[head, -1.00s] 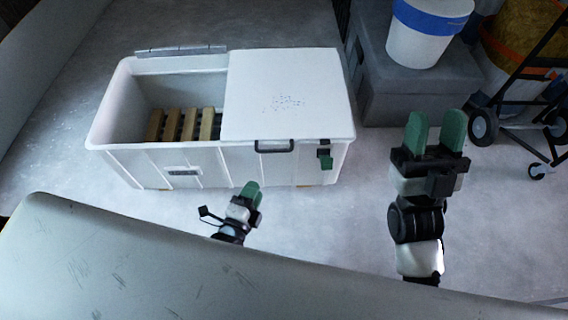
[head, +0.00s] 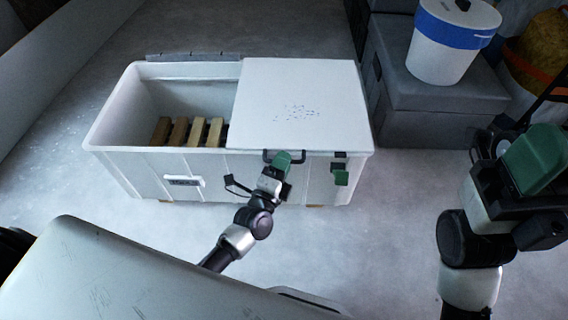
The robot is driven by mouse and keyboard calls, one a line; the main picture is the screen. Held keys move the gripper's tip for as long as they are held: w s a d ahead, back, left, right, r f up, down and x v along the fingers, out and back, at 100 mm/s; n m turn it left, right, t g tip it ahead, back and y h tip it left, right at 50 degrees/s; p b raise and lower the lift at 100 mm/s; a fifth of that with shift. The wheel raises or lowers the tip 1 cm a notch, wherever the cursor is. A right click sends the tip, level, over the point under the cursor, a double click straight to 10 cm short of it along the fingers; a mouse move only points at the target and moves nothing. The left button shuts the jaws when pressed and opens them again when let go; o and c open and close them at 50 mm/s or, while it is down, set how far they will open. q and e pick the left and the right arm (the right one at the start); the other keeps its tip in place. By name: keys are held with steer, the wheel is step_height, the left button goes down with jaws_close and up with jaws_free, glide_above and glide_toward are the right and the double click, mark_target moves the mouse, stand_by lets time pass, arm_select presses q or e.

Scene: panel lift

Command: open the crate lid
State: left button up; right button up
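The white crate (head: 140,172) stands on the floor. Its white lid (head: 297,95) lies flat over the right half, and the left half is uncovered, with several wooden slats (head: 190,131) inside. A dark handle (head: 269,154) is on the lid's front edge, and a green latch (head: 340,177) is on the crate's front to its right. My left gripper (head: 283,161) has its green fingers at the handle, partly covering it; I cannot tell whether they touch or grip it. My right gripper (head: 537,150) is raised at the right, away from the crate, its fingers overlapping in this view.
A grey box (head: 430,105) stands behind and right of the crate, with a white bucket with a blue band (head: 440,55) on it. A container with an orange band (head: 540,55) and part of a dark cart are at the far right. Floor right of the crate is clear.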

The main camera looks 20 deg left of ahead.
arm_select(q)
steer(key=shift+w+r, duration=0.1)
steer(key=shift+w, duration=0.35)
jaws_close()
steer(key=shift+r, duration=0.2)
